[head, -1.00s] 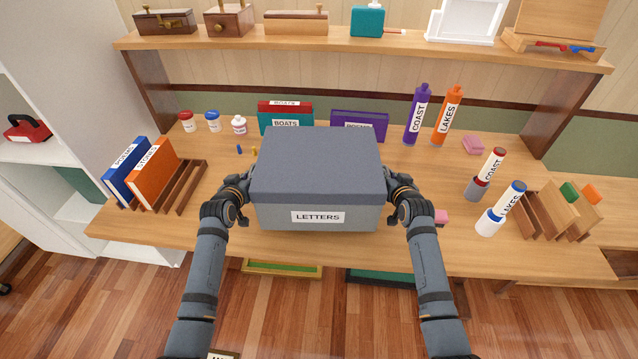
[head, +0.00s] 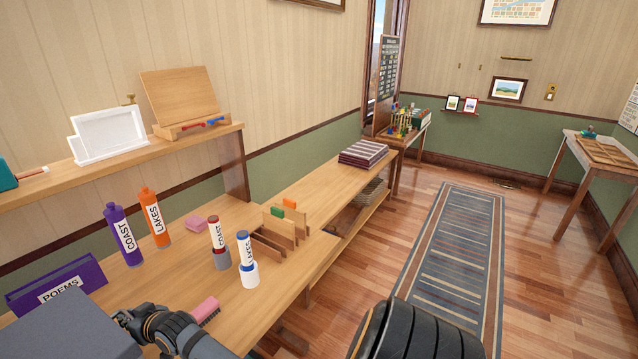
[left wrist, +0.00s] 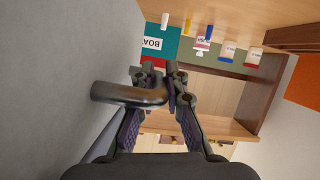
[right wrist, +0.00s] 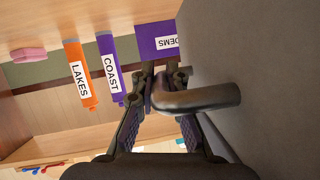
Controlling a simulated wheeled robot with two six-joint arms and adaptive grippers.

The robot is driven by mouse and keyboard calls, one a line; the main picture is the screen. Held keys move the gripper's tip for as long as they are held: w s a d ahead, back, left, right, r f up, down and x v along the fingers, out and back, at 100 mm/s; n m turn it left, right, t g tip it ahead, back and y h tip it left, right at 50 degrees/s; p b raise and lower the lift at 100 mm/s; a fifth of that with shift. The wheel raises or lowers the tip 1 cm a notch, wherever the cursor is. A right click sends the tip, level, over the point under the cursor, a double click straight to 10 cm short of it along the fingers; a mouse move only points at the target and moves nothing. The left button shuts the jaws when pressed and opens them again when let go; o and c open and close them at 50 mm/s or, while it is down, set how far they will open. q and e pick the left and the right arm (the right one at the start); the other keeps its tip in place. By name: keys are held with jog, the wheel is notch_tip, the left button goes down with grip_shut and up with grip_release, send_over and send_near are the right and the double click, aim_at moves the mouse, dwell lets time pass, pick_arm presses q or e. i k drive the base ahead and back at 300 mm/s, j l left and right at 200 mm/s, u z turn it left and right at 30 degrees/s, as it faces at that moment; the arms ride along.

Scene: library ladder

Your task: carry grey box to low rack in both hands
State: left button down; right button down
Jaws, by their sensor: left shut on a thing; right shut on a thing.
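The grey box (head: 60,328) shows only by its top corner at the bottom left of the head view. Its side wall fills the left of the left wrist view (left wrist: 50,50) and the right of the right wrist view (right wrist: 270,50). My right gripper (head: 128,318) is at the box's right side, shut on a dark bar handle (right wrist: 205,98). My left gripper (left wrist: 155,92) is outside the head view and shut on the other handle (left wrist: 120,95). I cannot tell whether the box touches the desk. I cannot identify the low rack for certain.
The desk (head: 228,325) holds purple (head: 124,238) and orange (head: 155,220) bottles, tubes and a wooden sorter (head: 275,235). A lower bench (head: 325,185) with an under-shelf continues beyond. A striped runner (head: 450,255) lies on open floor. A dark ribbed shape (head: 415,332) is at the bottom.

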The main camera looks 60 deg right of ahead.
aim_at(319, 191)
jog(key=k, duration=0.65)
jog(key=z, duration=2.45)
jog(key=i+j+z, duration=0.15)
jog(key=i+z, duration=0.25)
jog(key=i+j, duration=0.25)
jog(key=i, duration=0.2)
jog(key=i+j, duration=0.25)
jog(key=i, duration=0.15)
jog(key=i+j, duration=0.25)
jog(key=i, duration=2.95)
jog(key=i+u, duration=0.3)
jog(key=i, duration=0.1)
